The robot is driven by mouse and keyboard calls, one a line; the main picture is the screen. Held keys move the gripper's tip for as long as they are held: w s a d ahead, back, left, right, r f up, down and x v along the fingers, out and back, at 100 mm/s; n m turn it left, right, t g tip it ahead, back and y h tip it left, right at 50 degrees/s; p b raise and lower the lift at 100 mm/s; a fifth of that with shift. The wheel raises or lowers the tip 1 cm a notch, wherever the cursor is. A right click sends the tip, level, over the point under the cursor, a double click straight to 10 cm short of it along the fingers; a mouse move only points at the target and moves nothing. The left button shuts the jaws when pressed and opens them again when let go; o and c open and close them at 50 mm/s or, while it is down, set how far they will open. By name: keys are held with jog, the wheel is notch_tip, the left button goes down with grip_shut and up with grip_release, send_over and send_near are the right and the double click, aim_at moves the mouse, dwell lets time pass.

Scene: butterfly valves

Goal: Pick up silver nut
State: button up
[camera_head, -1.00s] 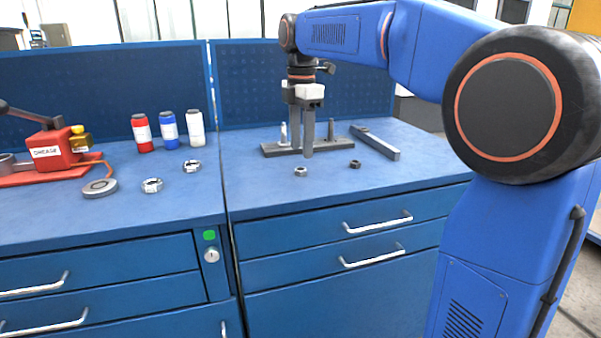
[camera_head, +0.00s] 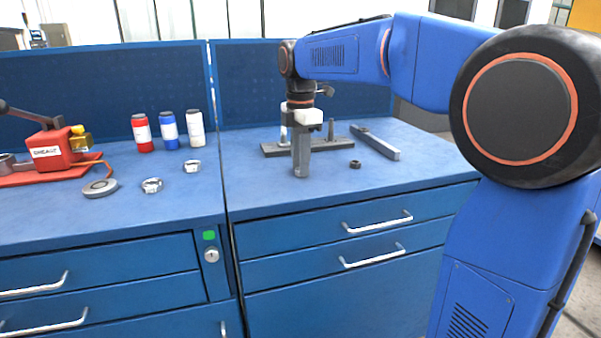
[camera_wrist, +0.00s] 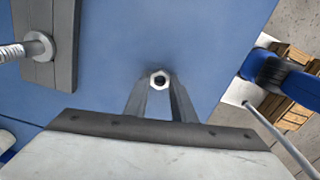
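The silver nut (camera_wrist: 159,79) shows in the wrist view between the tips of my two grey fingers, with its dark hole facing the camera. My gripper (camera_wrist: 160,82) points down with its fingers close together, one on each side of the nut, and appears shut on it. In the head view my gripper (camera_head: 301,172) is low over the right bench, its fingertips at or just above the top. The nut is hidden behind the fingers there, so I cannot tell whether it touches the bench.
A dark nut (camera_head: 355,164) lies to the right of my gripper. Behind stand a dark plate with upright pins (camera_head: 275,149) and a grey bar (camera_head: 376,143). Two silver rings (camera_head: 192,166) (camera_head: 152,185), bottles (camera_head: 169,130) and a red grease unit (camera_head: 57,152) are on the left bench.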

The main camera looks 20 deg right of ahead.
jog(key=shift+r, duration=0.1)
grip_shut()
notch_tip(320, 180, up, 10)
dwell(0.3)
